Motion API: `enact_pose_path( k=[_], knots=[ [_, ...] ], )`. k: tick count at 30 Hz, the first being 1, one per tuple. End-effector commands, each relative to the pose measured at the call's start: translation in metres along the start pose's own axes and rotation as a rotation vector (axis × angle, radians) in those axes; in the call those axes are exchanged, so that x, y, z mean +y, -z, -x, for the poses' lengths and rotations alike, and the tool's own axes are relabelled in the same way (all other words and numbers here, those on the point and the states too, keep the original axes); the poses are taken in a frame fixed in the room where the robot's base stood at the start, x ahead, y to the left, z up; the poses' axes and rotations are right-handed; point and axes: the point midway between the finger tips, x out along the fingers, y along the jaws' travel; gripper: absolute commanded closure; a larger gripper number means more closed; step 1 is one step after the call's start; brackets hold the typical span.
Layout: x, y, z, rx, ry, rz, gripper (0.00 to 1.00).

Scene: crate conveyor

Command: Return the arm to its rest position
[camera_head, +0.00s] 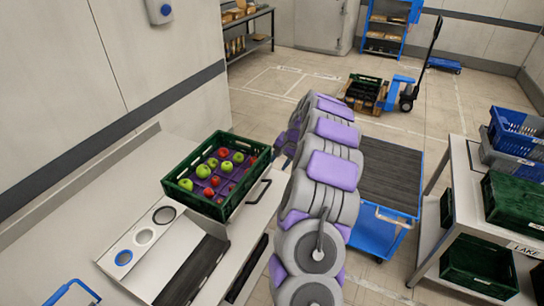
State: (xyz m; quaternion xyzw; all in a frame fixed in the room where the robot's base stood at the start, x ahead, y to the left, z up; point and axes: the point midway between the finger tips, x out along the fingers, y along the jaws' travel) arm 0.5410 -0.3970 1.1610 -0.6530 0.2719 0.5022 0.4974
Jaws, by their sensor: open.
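A green crate (181,191) with several red and green apples (203,171) on a purple insert sits on the counter (265,209), left of my arm. The arm passes close to the crate's right side; I cannot tell the gap between them.
A blue cart (378,241) with a dark top stands right of my arm. A white table (451,211) with crates is at the right. Behind are a pallet jack (405,97), a blue shelf (385,29) and a rack (247,42). Open floor (280,80) lies between.

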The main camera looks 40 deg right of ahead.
Motion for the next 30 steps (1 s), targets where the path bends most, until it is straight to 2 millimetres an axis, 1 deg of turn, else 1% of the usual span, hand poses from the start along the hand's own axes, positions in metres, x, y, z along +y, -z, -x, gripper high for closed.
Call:
enact_pose_path(
  k=[8, 11, 13, 14, 16, 17, 18, 20, 21, 22, 23, 24, 26, 27, 29, 30],
  knots=[
    [-0.001, -0.001, 0.000, -0.001, 0.000, 0.003, 0.60],
    [-0.010, -0.013, 0.002, -0.013, 0.002, 0.027, 0.60],
    [-0.022, -0.031, 0.005, -0.031, 0.004, 0.066, 0.60],
    [-0.029, -0.041, 0.006, -0.042, 0.004, 0.088, 0.60],
    [-0.046, -0.071, 0.011, -0.068, 0.001, 0.151, 0.60],
    [-0.052, -0.086, 0.014, -0.082, -0.001, 0.181, 0.60],
    [-0.060, -0.106, 0.017, -0.100, -0.006, 0.222, 0.60],
    [-0.070, -0.136, 0.023, -0.124, -0.012, 0.282, 0.60],
    [-0.073, -0.155, 0.025, -0.143, -0.020, 0.320, 0.60],
    [-0.077, -0.170, 0.029, -0.152, -0.025, 0.349, 0.60],
    [-0.079, -0.184, 0.032, -0.163, -0.031, 0.379, 0.60],
    [-0.080, -0.203, 0.035, -0.180, -0.041, 0.417, 0.60],
    [-0.080, -0.230, 0.041, -0.200, -0.053, 0.473, 0.60],
    [-0.079, -0.247, 0.044, -0.214, -0.063, 0.508, 0.60],
    [-0.074, -0.273, 0.050, -0.232, -0.080, 0.563, 0.60],
    [-0.071, -0.289, 0.053, -0.242, -0.092, 0.599, 0.60]
  ],
)
